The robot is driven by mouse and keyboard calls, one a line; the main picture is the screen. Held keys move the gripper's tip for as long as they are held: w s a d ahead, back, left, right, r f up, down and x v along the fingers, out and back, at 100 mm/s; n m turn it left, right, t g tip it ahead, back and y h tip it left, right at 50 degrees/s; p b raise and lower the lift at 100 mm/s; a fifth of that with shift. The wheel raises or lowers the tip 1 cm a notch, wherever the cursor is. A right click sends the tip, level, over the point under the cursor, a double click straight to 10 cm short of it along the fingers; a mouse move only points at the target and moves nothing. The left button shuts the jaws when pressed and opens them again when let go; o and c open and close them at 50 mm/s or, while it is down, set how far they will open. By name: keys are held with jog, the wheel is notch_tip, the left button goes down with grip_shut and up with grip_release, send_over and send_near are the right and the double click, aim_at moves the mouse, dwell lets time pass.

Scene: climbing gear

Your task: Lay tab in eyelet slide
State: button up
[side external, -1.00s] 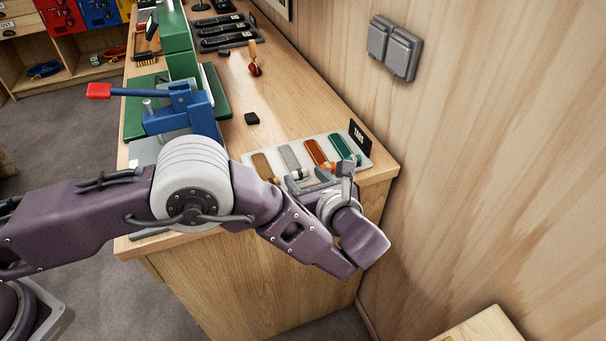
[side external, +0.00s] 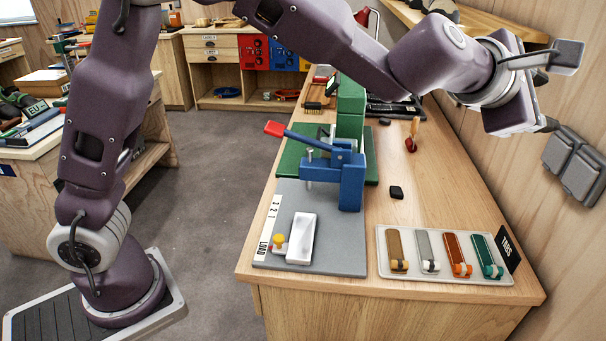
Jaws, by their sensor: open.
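Several tabs lie side by side in a pale tray (side external: 447,277) at the bench's front right, by a black TABS sign (side external: 507,248): brown (side external: 395,246), pale grey (side external: 426,247), orange (side external: 456,250) and green (side external: 486,252). A blue press (side external: 351,180) with a red-tipped lever stands on a grey plate. A white block (side external: 301,238), which may be the eyelet slide, lies on that plate beside a yellow knob (side external: 279,240) and the LOAD marking. My gripper (side external: 546,125) is raised at the upper right, clear of the tabs. Its fingers are mostly hidden behind its body; nothing is seen held.
A small black block (side external: 396,192) and a red-tipped wooden-handled tool (side external: 412,137) lie on the bench. Green boxes (side external: 350,105) stand behind the press. The wall with a grey switch box (side external: 574,165) is close on the right. Bench space between plate and tray is clear.

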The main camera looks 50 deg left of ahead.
jog(key=s+a+r+m+g+h, duration=0.1)
jog(key=s+a+r+m+h, duration=0.1)
jog(key=s+a+r+m, duration=0.4)
jog(key=s+a+f+m+g, duration=0.1)
jog(key=s+a+f+m, duration=0.1)
jog(key=s, duration=0.4)
jog(key=s+a+f+m+g+y, duration=0.1)
jog(key=s+a+f+m, duration=0.2)
jog(key=s+m, duration=0.3)
jog(key=s+a+f+m+g, duration=0.1)
jog(key=s+a+f+m, duration=0.1)
jog(key=s+a+m, duration=0.1)
jog(key=s+a, duration=0.1)
jog(key=s, duration=0.1)
jog(key=shift+s+f+m+g+y, duration=0.15)
jog(key=shift+s+m+g+y, duration=0.15)
jog(key=shift+s+m+g, duration=0.1)
jog(key=s+a+f+m+g+y, duration=0.1)
jog(key=s+a+f+m, duration=0.1)
jog(key=s, duration=0.3)
jog(key=s+a+f+m+g+y, duration=0.1)
jog(key=s+a+f+m, duration=0.1)
jog(key=s+a+f, duration=0.2)
jog(key=s+a+f+m+g+y, duration=0.1)
jog(key=s+a+f+m, duration=0.1)
jog(key=s, duration=0.4)
jog(key=shift+a+f+y, duration=0.3)
jog(key=shift+a+f, duration=0.5)
jog(key=shift+c, duration=1)
